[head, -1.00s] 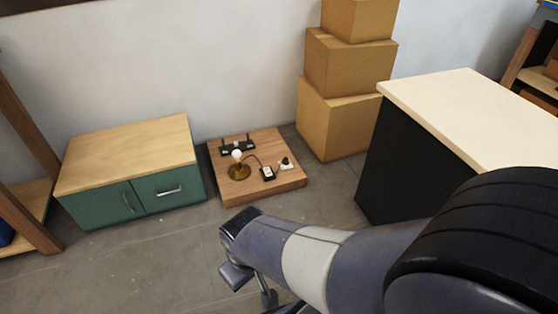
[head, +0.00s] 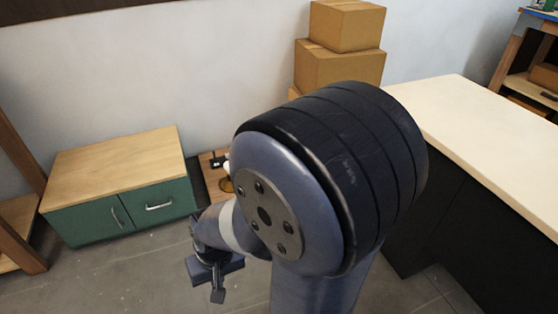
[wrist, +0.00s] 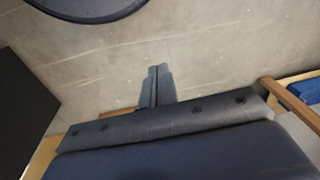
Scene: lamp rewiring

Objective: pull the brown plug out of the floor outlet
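The brown plug and the floor outlet are not visible; my arm covers most of the low wooden platform (head: 212,186). Only its left part shows, with part of the lamp (head: 227,184) and a black device (head: 217,161) at the arm's edge. My gripper (head: 217,291) hangs over the bare floor in front of the green cabinet, apart from the platform. In the wrist view, its two fingers (wrist: 157,86) lie side by side with only a thin line between them, shut and empty above grey floor.
The green cabinet (head: 125,212) stands left of the platform, beside a wooden shelf (head: 18,190). Stacked cardboard boxes (head: 340,68) stand behind my arm. A white-topped black counter (head: 470,135) is close on the right. Floor (head: 130,275) in front of the cabinet is clear.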

